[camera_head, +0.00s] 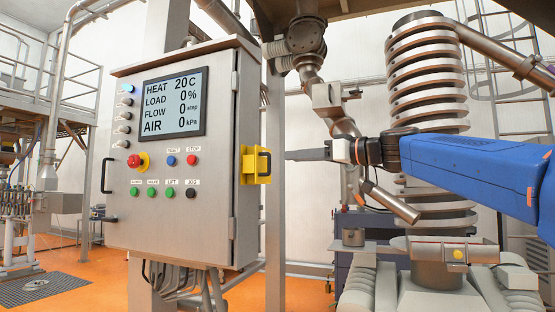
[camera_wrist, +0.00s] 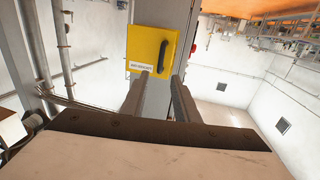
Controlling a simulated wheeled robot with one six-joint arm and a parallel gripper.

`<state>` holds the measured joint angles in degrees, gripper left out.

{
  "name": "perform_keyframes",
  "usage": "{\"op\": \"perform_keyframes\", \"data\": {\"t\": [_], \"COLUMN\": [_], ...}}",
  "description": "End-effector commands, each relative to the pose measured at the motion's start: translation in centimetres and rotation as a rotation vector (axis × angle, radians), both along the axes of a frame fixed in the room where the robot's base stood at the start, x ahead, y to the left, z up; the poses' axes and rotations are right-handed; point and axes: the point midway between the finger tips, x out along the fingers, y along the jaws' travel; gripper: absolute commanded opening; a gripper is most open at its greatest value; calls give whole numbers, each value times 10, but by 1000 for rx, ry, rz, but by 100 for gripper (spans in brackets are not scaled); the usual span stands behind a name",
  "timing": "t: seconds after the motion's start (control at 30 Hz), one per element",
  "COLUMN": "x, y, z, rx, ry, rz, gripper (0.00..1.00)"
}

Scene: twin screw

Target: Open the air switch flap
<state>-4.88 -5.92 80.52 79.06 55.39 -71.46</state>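The air switch flap (camera_head: 249,165) is a yellow panel with a black handle (camera_head: 264,164) on the right side of the grey control cabinet. In the wrist view the flap (camera_wrist: 144,50) faces me and looks shut, with a white label and its black handle (camera_wrist: 162,56) right of centre. My gripper (camera_head: 289,155) points left at the flap, a short way off to its right. In the wrist view the fingers of my gripper (camera_wrist: 161,77) stand apart with nothing between them. The fingertips show just below the handle and seem apart from it.
The control cabinet (camera_head: 125,235) has a display (camera_head: 174,103), several buttons and a red emergency knob (camera_head: 134,161). A grey post (camera_head: 274,220) stands behind it. A large metal coil (camera_head: 428,75) and pipework stand behind my arm. The space between gripper and flap looks clear.

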Motion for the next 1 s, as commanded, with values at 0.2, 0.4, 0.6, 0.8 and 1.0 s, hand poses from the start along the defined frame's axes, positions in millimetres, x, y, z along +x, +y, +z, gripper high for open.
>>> {"op": "perform_keyframes", "data": {"t": [0.2, 0.4, 0.6, 0.8, 1.0], "x": [19, 32, 37, 37, 37], "y": [33, 53, 61, 61, 61], "z": [-1, -1, 0, 0, 0], "rx": [0, 1, 0, 0, 0], "ry": [1, 2, 0, 0, 0], "rz": [3, 1, 1, 0, 0], "gripper": [28, 28, 28, 28, 0]}}
